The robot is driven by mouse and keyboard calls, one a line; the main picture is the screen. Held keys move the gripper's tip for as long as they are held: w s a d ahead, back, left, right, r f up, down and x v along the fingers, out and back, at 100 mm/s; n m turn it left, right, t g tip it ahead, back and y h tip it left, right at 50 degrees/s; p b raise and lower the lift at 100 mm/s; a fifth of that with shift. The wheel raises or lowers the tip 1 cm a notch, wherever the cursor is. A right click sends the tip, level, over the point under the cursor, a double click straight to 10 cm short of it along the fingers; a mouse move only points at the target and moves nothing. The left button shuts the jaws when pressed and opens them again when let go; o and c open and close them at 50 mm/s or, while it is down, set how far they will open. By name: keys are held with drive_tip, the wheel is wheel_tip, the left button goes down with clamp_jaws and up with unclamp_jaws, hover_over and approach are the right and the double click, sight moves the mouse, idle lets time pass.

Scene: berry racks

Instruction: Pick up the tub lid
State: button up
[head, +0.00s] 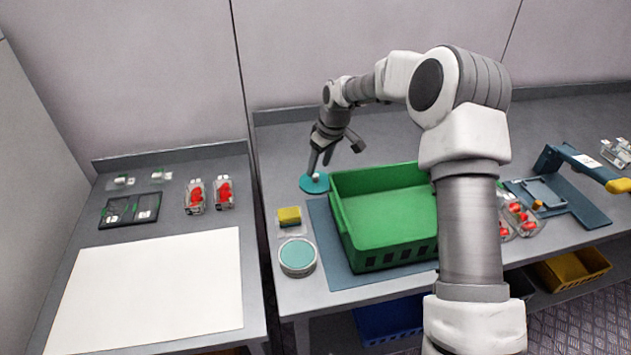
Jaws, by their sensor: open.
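The tub lid (308,187) is a flat teal disc with a small pale knob on top. It lies on the grey bench, just left of the green crate's far left corner. My gripper (318,168) points down over the lid, with its fingers apart close to the knob. I cannot tell whether a finger touches the knob or the lid. A round tub (297,257) with a pale rim and a teal top surface stands nearer, at the bench's front left.
The green crate (385,215) stands empty on a blue-grey mat (325,235). A yellow sponge (289,215) sits in a clear tray by the round tub. Clear punnets of red berries (517,215) and a blue press-like device (560,160) are at right. Bench behind the crate is clear.

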sight(316, 175)
drive_tip(key=x, duration=0.3)
drive_tip(key=shift+s+f, duration=0.1)
drive_tip(key=shift+f, duration=0.15)
clamp_jaws()
